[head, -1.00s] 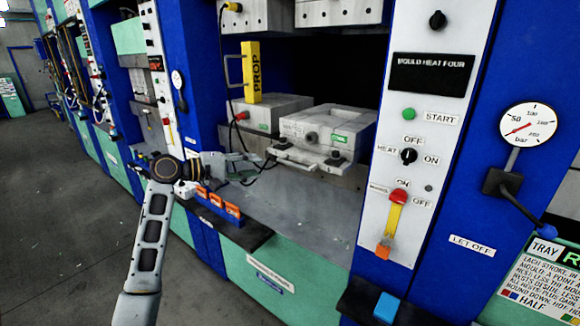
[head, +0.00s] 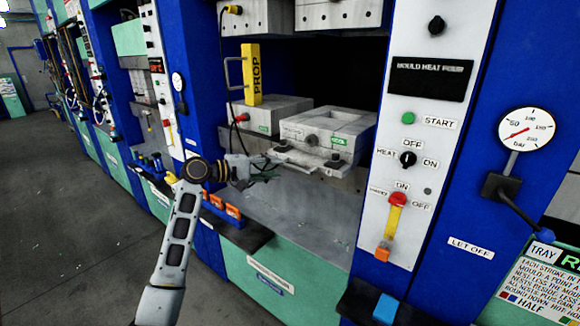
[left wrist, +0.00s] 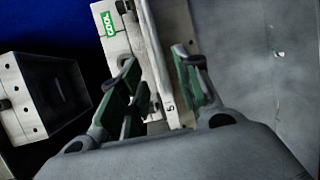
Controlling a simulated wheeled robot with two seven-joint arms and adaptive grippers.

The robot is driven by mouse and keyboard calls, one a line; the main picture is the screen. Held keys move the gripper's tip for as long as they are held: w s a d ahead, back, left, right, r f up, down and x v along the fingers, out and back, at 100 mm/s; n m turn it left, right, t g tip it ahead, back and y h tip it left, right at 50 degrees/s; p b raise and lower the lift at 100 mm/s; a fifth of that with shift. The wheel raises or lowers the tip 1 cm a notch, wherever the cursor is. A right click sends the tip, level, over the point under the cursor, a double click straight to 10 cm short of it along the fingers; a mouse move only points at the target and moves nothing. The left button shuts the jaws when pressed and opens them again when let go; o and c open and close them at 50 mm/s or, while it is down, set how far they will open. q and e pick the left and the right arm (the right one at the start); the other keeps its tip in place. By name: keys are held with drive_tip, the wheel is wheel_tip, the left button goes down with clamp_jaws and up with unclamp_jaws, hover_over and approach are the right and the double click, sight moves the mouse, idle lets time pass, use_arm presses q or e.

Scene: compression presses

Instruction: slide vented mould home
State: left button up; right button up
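A grey block mould (head: 345,128) with a shallow recess on top and a green label sits in the press opening. The label reads COOL in the left wrist view, where the mould (left wrist: 118,62) also shows. A pale front bar (head: 300,165) runs along its near side. My left gripper (head: 262,168) is at the left end of this bar. In the left wrist view my left gripper (left wrist: 165,88) is open, with the bar (left wrist: 158,60) between its fingers; contact is unclear. Which mould is vented cannot be read. My right gripper is out of view.
A second grey mould (head: 262,115) stands behind left, with a yellow PROP post (head: 251,75) above it. Orange blocks (head: 222,205) line the left edge of the grey table (head: 300,215), which is clear in front. A control panel (head: 420,130) stands right.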

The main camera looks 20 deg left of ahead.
sight(288, 167)
use_arm(q)
drive_tip(key=shift+p+x, duration=0.35)
drive_tip(key=shift+x, duration=3.2)
drive_tip(key=shift+c, duration=0.2)
clamp_jaws()
